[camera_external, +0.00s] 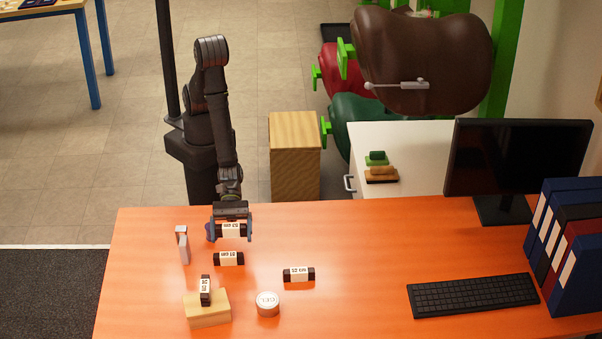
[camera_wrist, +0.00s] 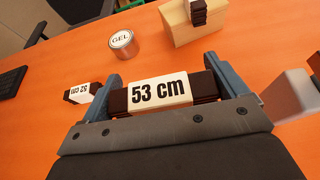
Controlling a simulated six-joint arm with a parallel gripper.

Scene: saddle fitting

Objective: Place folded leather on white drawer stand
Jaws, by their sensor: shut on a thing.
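My gripper (camera_external: 231,232) is shut on a dark brown folded leather with a white "53 cm" label (camera_wrist: 160,92). The leather sits crosswise between the two blue-grey fingers. In the external view this leather (camera_external: 232,230) is at the far left part of the orange table; whether it touches the table I cannot tell. The white drawer stand (camera_external: 415,147) is behind the table, right of centre, with a handle on its left side. It carries a green piece and a tan-and-dark brush-like piece near its left edge. The stand is not in the wrist view.
Other labelled leathers lie nearby: one (camera_external: 228,259) just in front, one (camera_external: 299,274) to the right, one (camera_external: 205,290) on a wooden block (camera_external: 208,314). A GEL tin (camera_external: 267,304), grey upright pieces (camera_external: 183,246), a keyboard (camera_external: 473,295) and a monitor (camera_external: 515,157) also stand here. The table's middle is clear.

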